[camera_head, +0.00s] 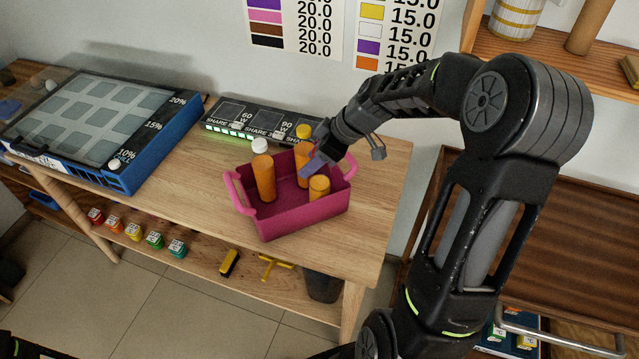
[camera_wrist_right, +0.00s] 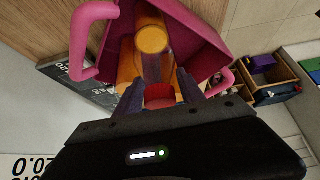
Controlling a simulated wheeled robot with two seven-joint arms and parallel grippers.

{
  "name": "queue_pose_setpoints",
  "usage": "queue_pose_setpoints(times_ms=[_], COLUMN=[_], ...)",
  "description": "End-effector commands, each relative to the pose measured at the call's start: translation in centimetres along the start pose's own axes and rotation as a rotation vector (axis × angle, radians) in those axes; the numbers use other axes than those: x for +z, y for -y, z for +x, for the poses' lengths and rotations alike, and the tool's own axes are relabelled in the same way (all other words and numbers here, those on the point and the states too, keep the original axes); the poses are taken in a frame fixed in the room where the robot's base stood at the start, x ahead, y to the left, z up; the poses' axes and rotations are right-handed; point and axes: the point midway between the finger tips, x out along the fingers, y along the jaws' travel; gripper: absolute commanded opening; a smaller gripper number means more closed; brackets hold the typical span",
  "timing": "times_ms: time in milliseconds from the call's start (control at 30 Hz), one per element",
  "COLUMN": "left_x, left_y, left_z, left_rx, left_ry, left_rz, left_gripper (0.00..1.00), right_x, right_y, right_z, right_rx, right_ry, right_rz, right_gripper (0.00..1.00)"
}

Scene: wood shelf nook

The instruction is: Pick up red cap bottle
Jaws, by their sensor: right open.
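The red cap (camera_wrist_right: 158,95) of an orange bottle shows in the right wrist view, between the two fingers of my right gripper (camera_wrist_right: 160,93). In the head view my right gripper (camera_head: 312,160) reaches down into a pink basket (camera_head: 305,222) and hides the red cap. The fingers are open, one on each side of the cap. I cannot tell if they touch it. My left gripper is out of view.
The basket stands on a wooden table (camera_head: 215,190). A dark panel with lit green strips (camera_head: 260,125) lies behind it against the wall. A blue-sided tray (camera_head: 100,125) is at the left. Small coloured jars (camera_head: 133,231) stand on the lower shelf.

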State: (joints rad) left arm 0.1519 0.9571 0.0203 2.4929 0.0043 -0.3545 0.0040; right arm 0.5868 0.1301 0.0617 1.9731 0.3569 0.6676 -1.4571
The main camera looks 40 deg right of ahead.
Motion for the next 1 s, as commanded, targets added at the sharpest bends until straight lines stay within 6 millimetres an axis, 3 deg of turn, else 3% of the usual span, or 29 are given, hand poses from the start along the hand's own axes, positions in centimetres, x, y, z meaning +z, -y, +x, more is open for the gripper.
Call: queue_pose_setpoints(times_ms=[567,1000], left_x=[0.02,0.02], left_y=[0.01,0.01], left_z=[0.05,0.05], left_rx=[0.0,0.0], left_ry=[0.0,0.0], left_rz=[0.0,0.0], left_gripper=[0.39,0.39], right_x=[0.02,0.07], right_y=[-0.04,-0.03], right_z=[-0.01,0.0], right_rx=[0.001,0.001], right_ry=[0.0,0.001], right_rz=[0.0,0.001], right_gripper=[0.45,0.09])
